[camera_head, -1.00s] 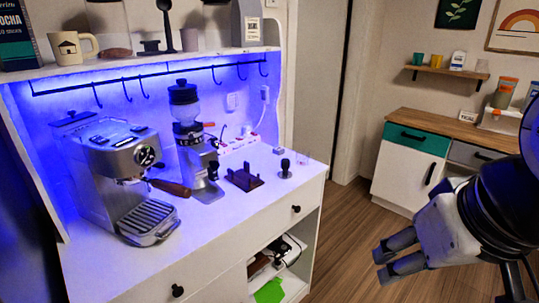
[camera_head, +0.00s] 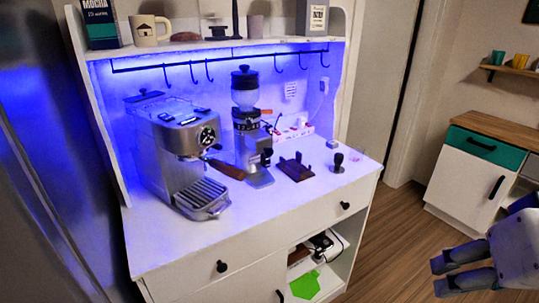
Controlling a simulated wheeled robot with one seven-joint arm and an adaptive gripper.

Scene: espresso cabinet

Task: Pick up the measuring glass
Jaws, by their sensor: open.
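A small clear glass (camera_head: 356,158), faint against the white top, stands at the right end of the espresso cabinet's counter, just right of a dark tamper (camera_head: 338,163). It looks like the measuring glass, but its markings are too small to make out. My gripper (camera_head: 438,276) is at the lower right, over the floor and clear of the cabinet. Its two fingers point left, apart, with nothing between them.
An espresso machine (camera_head: 175,150) and a grinder (camera_head: 250,130) stand on the counter (camera_head: 265,215). A brown tamping stand (camera_head: 296,168) is left of the tamper. A shelf with mugs is above. Floor (camera_head: 385,245) is free between the cabinet and a sideboard (camera_head: 470,175).

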